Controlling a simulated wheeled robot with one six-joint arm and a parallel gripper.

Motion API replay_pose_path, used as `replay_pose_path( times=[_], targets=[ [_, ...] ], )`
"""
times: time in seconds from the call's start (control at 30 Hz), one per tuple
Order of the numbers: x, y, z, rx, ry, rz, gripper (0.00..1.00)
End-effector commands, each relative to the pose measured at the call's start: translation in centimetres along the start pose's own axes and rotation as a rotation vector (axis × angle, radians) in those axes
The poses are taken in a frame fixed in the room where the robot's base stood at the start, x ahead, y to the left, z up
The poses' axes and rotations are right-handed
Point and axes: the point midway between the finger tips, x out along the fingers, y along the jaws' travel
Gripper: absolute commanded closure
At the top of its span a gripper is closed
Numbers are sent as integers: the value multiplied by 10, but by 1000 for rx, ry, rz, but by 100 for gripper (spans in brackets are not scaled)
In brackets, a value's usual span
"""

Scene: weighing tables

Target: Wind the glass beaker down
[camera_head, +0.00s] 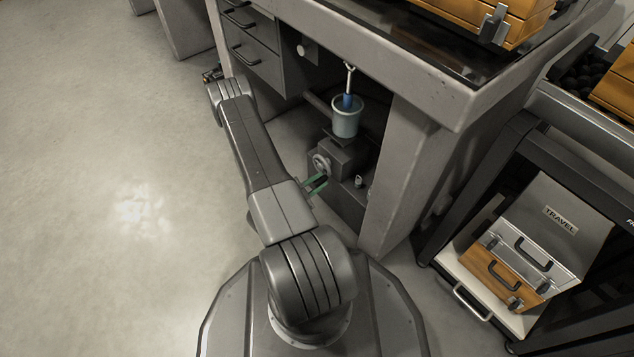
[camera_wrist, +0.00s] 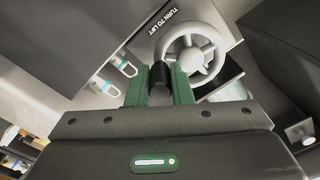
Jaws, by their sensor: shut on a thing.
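The glass beaker (camera_head: 345,124) stands upright on a small lift platform (camera_head: 338,139) under the table. A blue weight (camera_head: 347,101) hangs from a hook and reaches down into the beaker's mouth. The lift's grey body (camera_head: 341,155) carries a spoked handwheel (camera_head: 320,163), which also shows in the wrist view (camera_wrist: 194,54) beside the words "TURN TO LIFT". My gripper (camera_head: 317,185) is at the wheel. In the wrist view its green fingers (camera_wrist: 159,85) are shut on the wheel's dark handle knob (camera_wrist: 158,93). The beaker is not clearly seen in the wrist view.
The stone table (camera_head: 452,100) overhangs the lift, with its thick leg (camera_head: 399,175) close on the right and drawers (camera_head: 251,47) on the left. A shelf with cases and a "TRAVEL" sign (camera_head: 560,219) stands further right. Open floor (camera_head: 110,190) lies left.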

Motion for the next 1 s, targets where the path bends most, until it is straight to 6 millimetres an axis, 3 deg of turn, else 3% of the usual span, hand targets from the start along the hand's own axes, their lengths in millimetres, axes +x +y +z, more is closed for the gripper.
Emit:
replay_pose_path(
  times=[0.33, 0.37, 0.47, 0.77, 1.0],
  targets=[
    [0, 1, 0, -4, -1, 1, 100],
    [0, 1, 0, -4, -1, 1, 78],
    [0, 1, 0, -3, -1, 1, 59],
    [0, -1, -2, -2, 0, 0, 58],
    [0, -23, -30, -1, 0, 0, 58]
  ],
)
